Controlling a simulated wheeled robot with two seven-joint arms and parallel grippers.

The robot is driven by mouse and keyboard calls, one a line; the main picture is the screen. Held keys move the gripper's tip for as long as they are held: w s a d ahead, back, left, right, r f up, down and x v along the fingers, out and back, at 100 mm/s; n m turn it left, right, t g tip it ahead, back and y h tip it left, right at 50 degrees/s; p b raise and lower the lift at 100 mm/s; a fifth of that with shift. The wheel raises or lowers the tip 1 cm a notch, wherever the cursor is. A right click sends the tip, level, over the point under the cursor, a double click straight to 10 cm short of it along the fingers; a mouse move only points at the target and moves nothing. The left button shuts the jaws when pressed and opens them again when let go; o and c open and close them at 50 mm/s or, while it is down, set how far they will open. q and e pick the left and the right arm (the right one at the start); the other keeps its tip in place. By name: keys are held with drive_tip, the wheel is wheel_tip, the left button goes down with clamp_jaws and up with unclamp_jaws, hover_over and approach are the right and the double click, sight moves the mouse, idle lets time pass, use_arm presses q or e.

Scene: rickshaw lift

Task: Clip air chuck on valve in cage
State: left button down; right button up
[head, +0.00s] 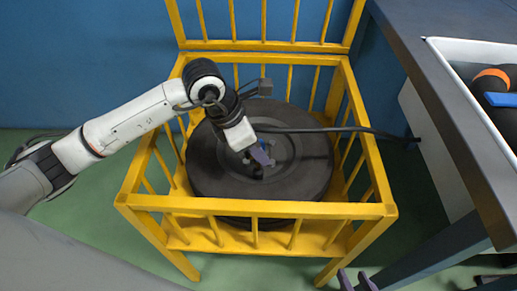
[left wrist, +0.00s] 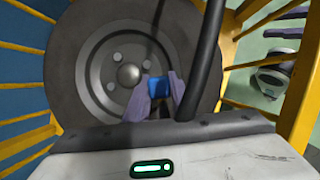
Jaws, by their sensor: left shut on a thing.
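A black tyre on a grey wheel (head: 210,165) lies flat inside the yellow cage (head: 255,207). My left gripper (head: 262,158) reaches down into the cage over the hub. In the left wrist view its fingers (left wrist: 158,95) are shut on a blue piece, the air chuck (left wrist: 157,84), just beside the round hub (left wrist: 128,74). A black hose (head: 325,130) runs from the right side to the gripper. The valve cannot be made out; the fingers and chuck cover that part of the rim. My right gripper (head: 356,282) is at the bottom edge, outside the cage, its fingers apart and empty.
The cage lid (head: 262,46) stands raised at the back against the blue wall. Yellow bars surround the left arm's reach. A grey table (head: 440,90) stands at the right with a white bin (head: 460,50) holding dark, orange and blue things.

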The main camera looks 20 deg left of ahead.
drive_tip(key=shift+f, duration=0.1)
idle(0.3)
use_arm(q)
drive_tip(key=shift+f, duration=0.1)
use_arm(e)
drive_tip(key=shift+f, duration=0.4)
